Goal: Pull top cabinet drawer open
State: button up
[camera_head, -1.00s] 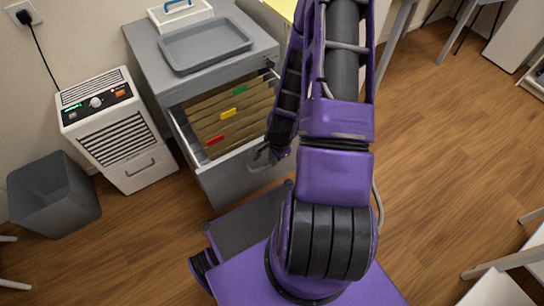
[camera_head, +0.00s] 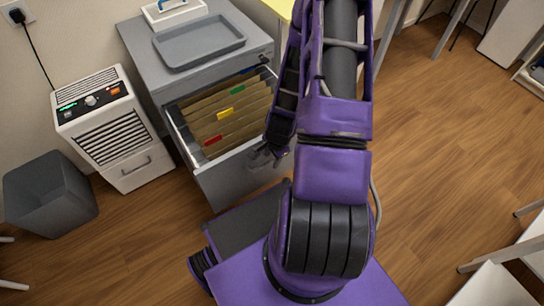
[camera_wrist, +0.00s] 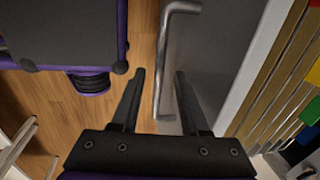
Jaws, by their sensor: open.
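The grey cabinet (camera_head: 140,45) stands at upper centre-left in the head view. Its top drawer (camera_head: 228,184) is pulled well out, with hanging folders and coloured tabs (camera_head: 225,113) inside. My gripper (camera_head: 262,154) is at the drawer's front face, partly hidden by my purple arm. In the wrist view, my gripper (camera_wrist: 158,74) is open, its two dark fingers on either side of the metal bar handle (camera_wrist: 167,60). The handle lies between the fingers along the grey drawer front (camera_wrist: 225,40); a gap shows on the left. Contact on the right is unclear.
A grey tray (camera_head: 200,42) and a white box with a blue handle (camera_head: 175,12) sit on the cabinet. A white heater-like unit (camera_head: 105,130) and a grey bin (camera_head: 50,195) stand to the left. Wooden floor (camera_head: 440,130) is clear to the right.

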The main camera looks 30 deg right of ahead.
jog(key=s+r+p, duration=0.3)
jog(key=r, duration=1.4)
jog(key=shift+s+p, duration=0.15)
jog(key=shift+p, duration=0.25)
